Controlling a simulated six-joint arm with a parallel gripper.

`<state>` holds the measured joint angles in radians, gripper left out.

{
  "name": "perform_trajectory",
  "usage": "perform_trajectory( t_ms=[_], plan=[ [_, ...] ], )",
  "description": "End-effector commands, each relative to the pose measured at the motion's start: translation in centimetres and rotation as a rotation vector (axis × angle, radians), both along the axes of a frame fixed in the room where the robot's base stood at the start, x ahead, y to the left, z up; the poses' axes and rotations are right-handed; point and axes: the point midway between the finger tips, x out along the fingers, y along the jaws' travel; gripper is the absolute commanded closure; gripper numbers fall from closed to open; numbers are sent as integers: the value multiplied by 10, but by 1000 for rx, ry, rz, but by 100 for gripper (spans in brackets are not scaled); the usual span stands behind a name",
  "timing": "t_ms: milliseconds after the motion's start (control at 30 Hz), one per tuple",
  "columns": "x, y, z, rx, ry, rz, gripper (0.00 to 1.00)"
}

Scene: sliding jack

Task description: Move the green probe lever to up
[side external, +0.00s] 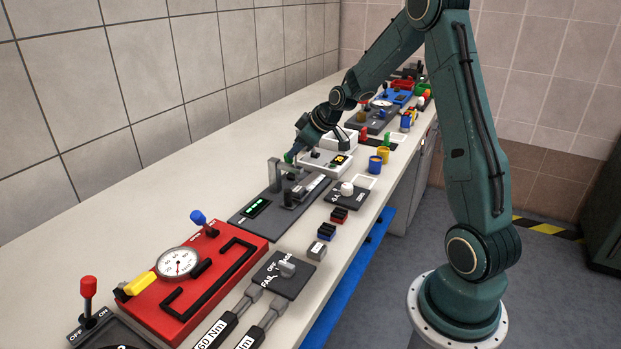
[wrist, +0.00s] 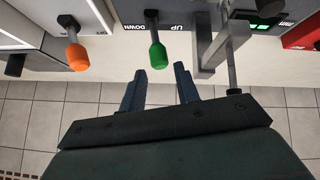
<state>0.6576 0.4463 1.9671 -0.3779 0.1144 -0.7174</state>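The green probe lever (wrist: 157,52) has a green knob on a dark stem and shows at the top centre of the wrist view. Upside-down labels stand on its panel, DOWN (wrist: 136,28) on the picture's left and UP (wrist: 179,27) on the right. My gripper (wrist: 159,72) is open and empty, one finger on each side just below the knob's end. I cannot tell whether the knob is between the fingertips in depth. In the side external view the green knob (side external: 288,158) is small, at my gripper (side external: 293,151), which partly hides the area.
An orange-knobbed lever (wrist: 76,55) stands left of the green one. A grey metal bracket (wrist: 222,45) stands close on its right. The dark fixture (side external: 262,209) has a lit green display. A red panel with a gauge (side external: 178,263) is nearer the camera.

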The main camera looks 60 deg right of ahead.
Motion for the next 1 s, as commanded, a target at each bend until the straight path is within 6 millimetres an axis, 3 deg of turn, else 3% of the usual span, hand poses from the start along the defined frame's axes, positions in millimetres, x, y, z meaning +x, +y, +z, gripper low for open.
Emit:
perform_trajectory(
  t_ms=[533,1000],
  plan=[
    [-47,2,56,-1,-1,-1,68],
    [-58,3,68,1,0,1,68]
  ],
)
